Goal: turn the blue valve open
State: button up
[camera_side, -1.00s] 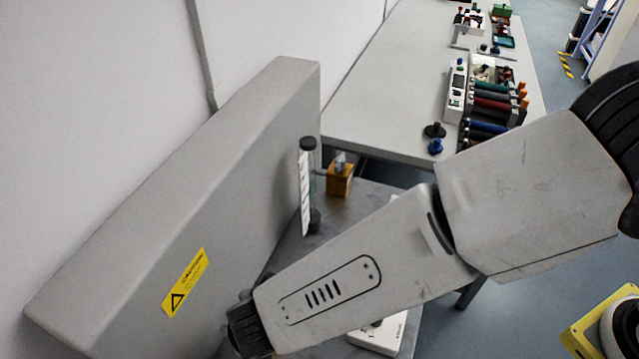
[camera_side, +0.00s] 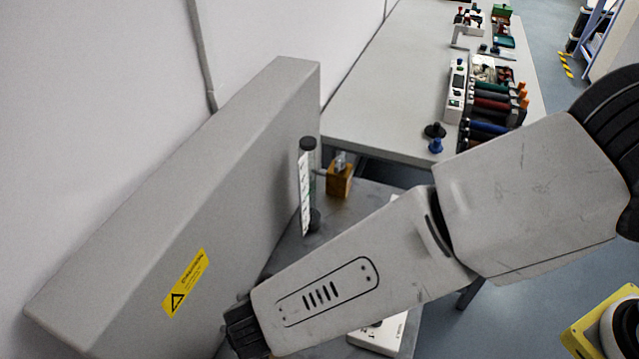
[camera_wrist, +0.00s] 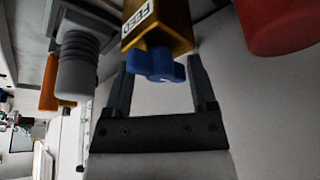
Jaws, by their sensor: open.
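The blue valve (camera_wrist: 155,66) is a lobed blue knob, seen in the wrist view on the end of a brass-coloured body (camera_wrist: 172,20) with a white label reading FEED. My gripper (camera_wrist: 163,66) is open, with one dark finger to each side of the blue knob. The knob lies between the fingertips in the picture; I cannot tell whether either finger touches it. In the side view the valve does not show, and my gripper is hidden behind the large grey panel and my own arm.
A grey ribbed cylinder (camera_wrist: 77,68) stands left of the valve, and a large red rounded object (camera_wrist: 278,25) is close on the right. In the side view, a big grey panel (camera_side: 215,190) with a yellow warning label and a clear tube (camera_side: 307,185) stand near my arm.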

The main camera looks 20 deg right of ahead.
jog(key=shift+n, duration=0.4)
jog(key=shift+d+n+g+y, duration=0.1)
jog(key=shift+n+g+y, duration=0.5)
jog(key=shift+n, duration=1.2)
jog(key=shift+n+y, duration=0.4)
jog(key=shift+n, duration=0.2)
jog(key=shift+n+y, duration=0.5)
jog(key=shift+n, duration=1)
jog(key=shift+w+d+n+g+y, duration=0.15)
jog(key=shift+n+g, duration=0.3)
jog(key=shift+n, duration=0.5)
jog(key=shift+a+n+g+y, duration=0.15)
jog(key=shift+n+g, duration=0.3)
jog(key=shift+n, duration=0.5)
jog(key=shift+d+n+g, duration=0.1)
jog(key=shift+n+g, duration=0.3)
jog(key=shift+n, duration=0.7)
